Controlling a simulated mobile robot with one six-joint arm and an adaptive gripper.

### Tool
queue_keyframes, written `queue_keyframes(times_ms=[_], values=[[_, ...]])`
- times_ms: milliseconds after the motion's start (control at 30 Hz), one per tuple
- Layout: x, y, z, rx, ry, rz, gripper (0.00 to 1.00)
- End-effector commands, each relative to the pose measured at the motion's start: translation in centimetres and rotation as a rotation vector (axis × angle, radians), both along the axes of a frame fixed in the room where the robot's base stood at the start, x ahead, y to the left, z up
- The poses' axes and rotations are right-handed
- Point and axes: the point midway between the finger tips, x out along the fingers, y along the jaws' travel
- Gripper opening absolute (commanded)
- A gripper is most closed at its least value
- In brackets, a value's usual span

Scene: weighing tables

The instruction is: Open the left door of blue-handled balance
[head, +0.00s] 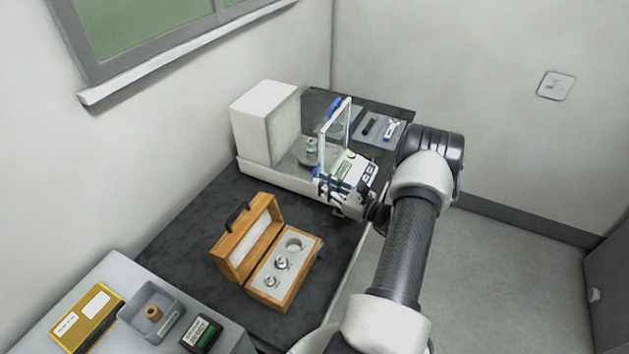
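The balance (266,119) stands on the dark table, its white housing at the left and its display panel (352,168) at the right. A clear draft shield with a white frame (335,128) surrounds the pan, where a small metal weight (311,146) stands. One blue handle (334,106) shows on the far side and another blue handle (316,170) on the near side. My gripper (323,188) is at the near side of the balance, close to the near handle. Its fingers are small and partly overlap the balance, so I cannot tell contact or whether they are closed.
An open wooden weight box (283,268) with several metal weights lies in front of the balance. A grey mat (392,140) with small tools is behind it. A grey side table (118,271) at lower left holds a yellow box, a tray and a dark box.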

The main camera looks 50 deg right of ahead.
Motion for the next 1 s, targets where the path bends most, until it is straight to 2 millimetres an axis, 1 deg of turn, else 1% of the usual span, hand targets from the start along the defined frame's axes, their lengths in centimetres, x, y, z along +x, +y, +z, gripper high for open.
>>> queue_keyframes(times_ms=[33,100,200,300,600,867,1000], values=[[1.0,0.2,0.0,-0.001,-0.001,0.003,0.18],[1.9,0.3,-0.1,0.0,0.0,0.003,0.18],[2.9,0.3,-0.1,0.0,0.001,0.001,0.18],[3.5,0.3,0.0,0.0,0.0,0.0,0.18],[3.7,0.3,0.0,0.001,0.0,-0.001,0.18],[3.7,0.3,0.0,0.001,0.0,-0.001,0.01],[3.7,0.3,0.0,0.001,0.0,-0.001,0.0]])
